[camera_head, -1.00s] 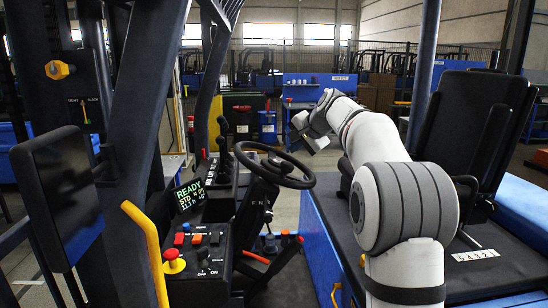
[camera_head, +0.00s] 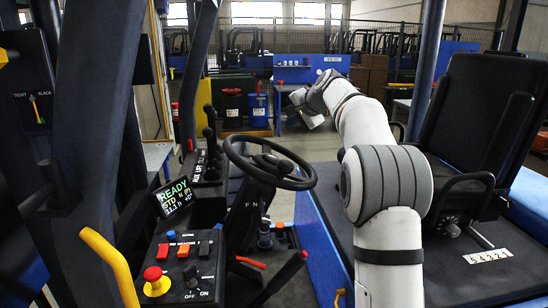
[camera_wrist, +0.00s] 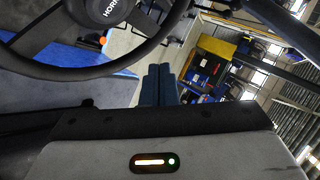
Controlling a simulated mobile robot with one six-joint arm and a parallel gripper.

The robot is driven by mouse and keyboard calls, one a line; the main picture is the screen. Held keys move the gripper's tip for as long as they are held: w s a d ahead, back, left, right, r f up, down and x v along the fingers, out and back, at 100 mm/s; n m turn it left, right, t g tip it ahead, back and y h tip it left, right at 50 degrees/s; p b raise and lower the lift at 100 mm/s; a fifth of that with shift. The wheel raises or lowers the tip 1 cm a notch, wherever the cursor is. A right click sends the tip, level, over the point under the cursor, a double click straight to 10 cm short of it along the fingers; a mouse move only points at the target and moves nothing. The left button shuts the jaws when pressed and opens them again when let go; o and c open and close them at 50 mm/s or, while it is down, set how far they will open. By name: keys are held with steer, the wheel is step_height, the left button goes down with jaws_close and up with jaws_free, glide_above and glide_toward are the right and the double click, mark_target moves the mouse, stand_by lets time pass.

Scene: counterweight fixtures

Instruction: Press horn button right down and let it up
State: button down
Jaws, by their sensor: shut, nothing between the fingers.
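The horn button (camera_wrist: 108,10) is the dark round hub of the steering wheel, marked HORN, at the top edge of the wrist view and partly cut off. In the head view the hub (camera_head: 271,163) shows only at a slant inside the steering wheel (camera_head: 239,158). My gripper (camera_wrist: 158,70) shows its dark blue fingers side by side, shut and empty. In the wrist view the fingers are below and right of the hub, apart from it. In the head view my gripper (camera_head: 305,112) is small, beyond and above the wheel; its fingers are not clear there.
A side console (camera_head: 178,270) with a red knob (camera_head: 153,274), rocker switches and a lit display (camera_head: 174,195) stands left of the wheel. A yellow grab bar (camera_head: 112,265) is nearer. The black seat (camera_head: 482,125) is at right. Bare floor shows beyond the wheel.

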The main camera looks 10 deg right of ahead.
steer(key=b, duration=0.6)
glide_above(279, 160)
steer(key=f, duration=0.4)
steer(key=d+f, duration=0.1)
steer(key=f, duration=0.1)
steer(key=shift+s+f, duration=0.1)
steer(key=shift+a+f+b, duration=0.6)
steer(key=shift+f+b, duration=0.15)
steer(key=shift+f, duration=0.1)
steer(key=shift+f, duration=0.1)
stand_by(0.5)
steer(key=shift+a+f, duration=0.15)
steer(key=shift+f, duration=0.15)
steer(key=shift+a+f+b, duration=0.25)
steer(key=shift+f+b, duration=0.35)
stand_by(0.7)
steer(key=shift+r, duration=0.1)
steer(key=shift+d+r+p, duration=0.2)
steer(key=shift+r+p, duration=0.25)
steer(key=shift+p, duration=0.05)
steer(key=shift+d+r+p, duration=0.2)
steer(key=shift+r+p, duration=0.25)
